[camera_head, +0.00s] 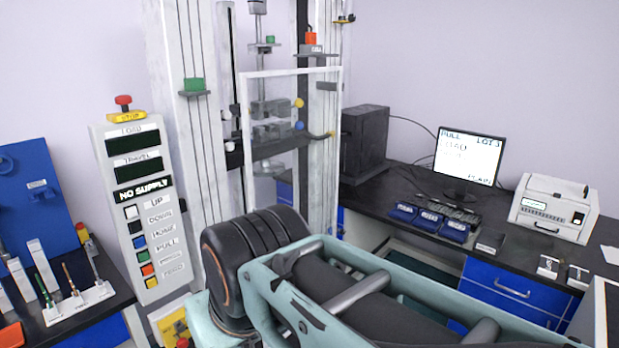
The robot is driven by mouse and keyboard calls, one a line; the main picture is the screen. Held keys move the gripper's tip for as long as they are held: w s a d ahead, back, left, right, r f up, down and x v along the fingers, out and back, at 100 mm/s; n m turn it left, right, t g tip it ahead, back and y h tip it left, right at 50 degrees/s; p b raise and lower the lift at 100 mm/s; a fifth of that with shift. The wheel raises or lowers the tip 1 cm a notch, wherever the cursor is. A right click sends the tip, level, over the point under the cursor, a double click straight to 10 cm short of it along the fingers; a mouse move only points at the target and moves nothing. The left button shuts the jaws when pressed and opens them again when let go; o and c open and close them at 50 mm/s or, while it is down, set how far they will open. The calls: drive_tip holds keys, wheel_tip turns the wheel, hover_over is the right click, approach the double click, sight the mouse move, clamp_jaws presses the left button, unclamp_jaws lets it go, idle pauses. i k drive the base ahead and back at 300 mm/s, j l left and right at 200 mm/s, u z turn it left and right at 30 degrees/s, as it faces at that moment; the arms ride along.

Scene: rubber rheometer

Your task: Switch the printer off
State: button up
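The printer is most likely the white box-shaped machine (552,212) on the dark bench at the right, beside the monitor. A small dark switch (578,218) with a bit of red shows at the right of its front face. Its position, on or off, is too small to tell. My arm crosses the lower middle of the view, in front of the bench and well apart from the printer. My gripper is not in view.
A lit monitor (467,160), a black computer case (364,145) and several blue boxes (430,221) stand on the bench (385,195). A tall test frame (190,110) and a button panel (141,205) stand left. Small blocks (548,267) lie before the printer.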

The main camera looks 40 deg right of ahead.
sight(578, 219)
drive_tip(key=z, duration=2.6)
drive_tip(key=i+l+z, duration=0.2)
drive_tip(key=i+l+u, duration=0.15)
drive_tip(key=i+l, duration=0.5)
drive_tip(key=i, duration=0.05)
